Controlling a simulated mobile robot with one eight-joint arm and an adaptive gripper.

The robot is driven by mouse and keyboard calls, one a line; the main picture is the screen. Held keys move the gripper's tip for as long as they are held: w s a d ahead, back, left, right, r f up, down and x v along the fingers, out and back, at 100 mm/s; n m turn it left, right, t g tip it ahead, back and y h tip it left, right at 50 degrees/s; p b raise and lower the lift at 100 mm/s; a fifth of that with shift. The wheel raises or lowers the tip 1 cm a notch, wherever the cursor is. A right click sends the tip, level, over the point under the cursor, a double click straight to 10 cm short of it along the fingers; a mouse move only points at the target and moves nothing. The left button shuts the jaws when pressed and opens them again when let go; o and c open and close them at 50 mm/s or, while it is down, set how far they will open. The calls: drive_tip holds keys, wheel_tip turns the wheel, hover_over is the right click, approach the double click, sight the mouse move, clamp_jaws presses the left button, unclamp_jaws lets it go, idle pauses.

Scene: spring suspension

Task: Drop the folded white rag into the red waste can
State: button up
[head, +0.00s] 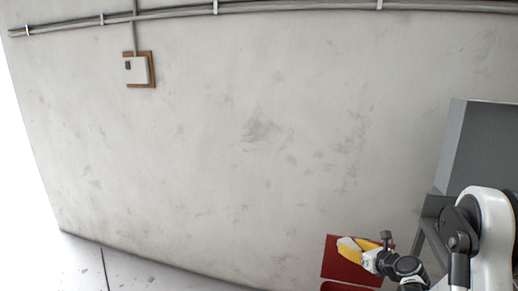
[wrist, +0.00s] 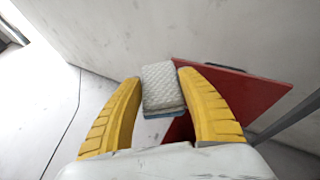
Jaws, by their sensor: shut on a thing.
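The folded white rag (wrist: 162,87) is a quilted pad with a bluish lower layer, held between the yellow fingers of my gripper (wrist: 158,77) in the wrist view. My gripper is shut on it. In the head view, my gripper (head: 366,244) is at the lower right, in front of the red waste can (head: 343,269). In the wrist view, the red can (wrist: 252,94) shows a broad flat red panel with a dark slot near its top edge. The rag overlaps its left side. The can's opening is hidden.
A grey cabinet-like unit (head: 484,140) stands at the right, partly behind my arm. A stained pale wall (head: 230,130) runs behind the can, with a small switch box (head: 138,70) and pipes high up. The floor (head: 130,272) at the left is clear.

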drive_tip(key=w+d+f+b, duration=0.1)
drive_tip(key=d+f+b, duration=0.2)
drive_tip(key=f, duration=1.1)
drive_tip(key=w+d+f+b, duration=0.1)
drive_tip(key=d+f, duration=0.5)
drive_tip(key=f, duration=0.8)
drive_tip(key=shift+d+b, duration=0.15)
drive_tip(key=shift+b, duration=0.75)
drive_tip(key=o, duration=1.2)
wheel_tip(320, 180, up, 10)
drive_tip(key=shift+f, duration=0.1)
